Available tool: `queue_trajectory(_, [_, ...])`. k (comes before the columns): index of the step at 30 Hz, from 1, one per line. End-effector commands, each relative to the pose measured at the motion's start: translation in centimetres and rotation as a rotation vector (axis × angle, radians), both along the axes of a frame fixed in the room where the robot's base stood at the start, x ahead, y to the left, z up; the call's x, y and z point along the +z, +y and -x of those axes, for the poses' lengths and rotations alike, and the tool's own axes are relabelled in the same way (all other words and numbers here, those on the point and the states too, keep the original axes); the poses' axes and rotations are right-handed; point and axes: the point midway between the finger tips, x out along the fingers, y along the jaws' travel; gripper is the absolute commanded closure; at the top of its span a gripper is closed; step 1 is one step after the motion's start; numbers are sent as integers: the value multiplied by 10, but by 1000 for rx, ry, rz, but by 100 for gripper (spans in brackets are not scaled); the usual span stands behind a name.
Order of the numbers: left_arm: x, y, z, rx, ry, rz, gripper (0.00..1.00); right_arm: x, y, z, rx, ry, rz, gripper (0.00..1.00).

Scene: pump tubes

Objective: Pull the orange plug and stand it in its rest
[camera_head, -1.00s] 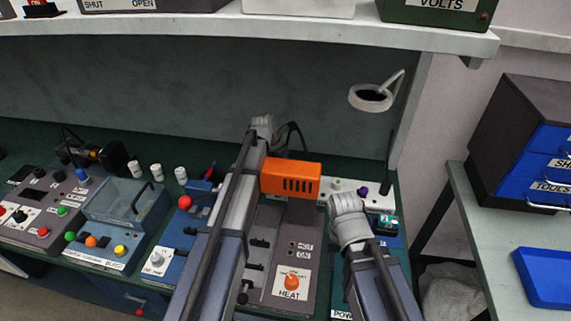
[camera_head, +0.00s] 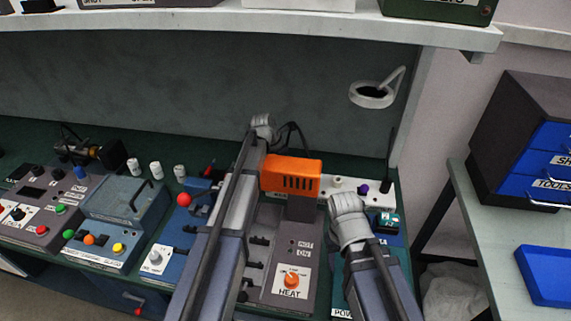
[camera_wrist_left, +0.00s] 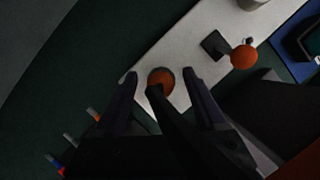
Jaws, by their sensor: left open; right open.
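An orange round plug (camera_wrist_left: 158,76) sits on a pale power strip (camera_wrist_left: 128,96) in the left wrist view. My left gripper (camera_wrist_left: 160,73) is open, with one fingertip on each side of the plug; contact cannot be told. An orange ball (camera_wrist_left: 243,57) stands beside a dark square fitting farther along the strip. In the head view, the strip (camera_head: 378,201) shows partly behind an orange slotted box, and my left fingers are hidden. My right gripper (camera_head: 346,206) is left of the teal device; its fingers are hard to make out. I cannot identify the plug's rest.
The orange slotted box (camera_head: 291,176) stands above a grey HEAT panel (camera_head: 308,250), between my arms. Blue control boxes (camera_head: 120,225) and several white posts are to the left. A shelf (camera_head: 310,28) runs overhead. A ring-shaped holder (camera_head: 372,95) is on the back wall.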

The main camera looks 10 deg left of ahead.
Motion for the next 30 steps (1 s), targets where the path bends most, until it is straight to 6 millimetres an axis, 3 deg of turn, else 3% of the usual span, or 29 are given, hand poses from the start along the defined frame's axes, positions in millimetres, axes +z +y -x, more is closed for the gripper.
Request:
queue_trajectory(8, [10,2,3,1,0,0,27,10,0,0,0,0,0,50])
queue_trajectory(22, [67,16,21,0,0,0,27,67,0,0,0,0,0,50])
queue_trajectory(30, [72,19,24,0,0,0,27,72,0,0,0,0,0,50])
